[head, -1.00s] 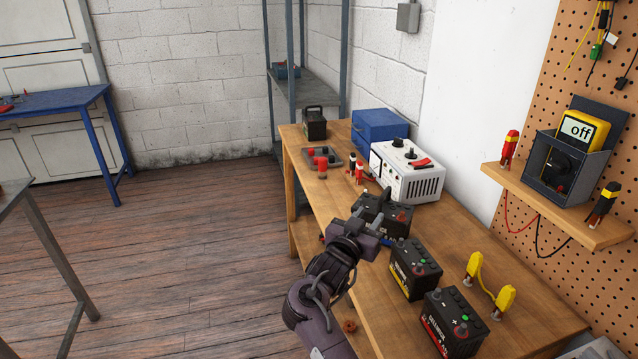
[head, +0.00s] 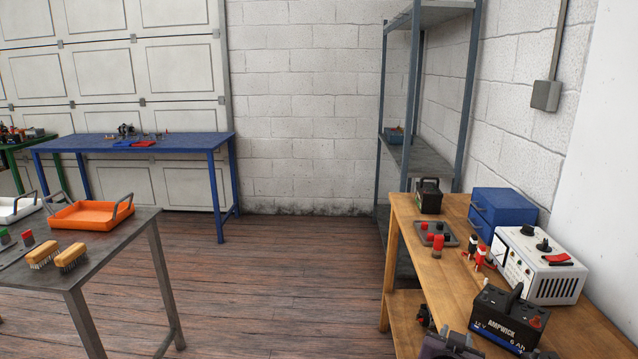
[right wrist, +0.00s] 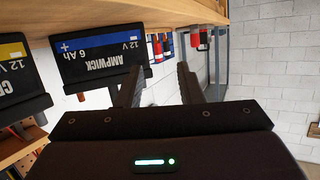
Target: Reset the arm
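My right gripper (head: 450,346) shows only in part at the bottom edge of the head view, by the front edge of the wooden bench (head: 560,322). It is just left of the black Ampwick battery (head: 507,318), which stands on the bench. In the right wrist view, where the scene appears upside down, the two fingers of my right gripper (right wrist: 160,88) stand apart with nothing between them. The Ampwick battery (right wrist: 100,52) is beside them there, at the left. My left gripper is out of view.
The bench also holds a white power supply (head: 540,264), a blue drawer box (head: 502,212) and a grey tray (head: 436,234). A grey metal table (head: 110,245) with an orange tray (head: 92,214) stands at the left. The wooden floor (head: 285,280) between them is clear.

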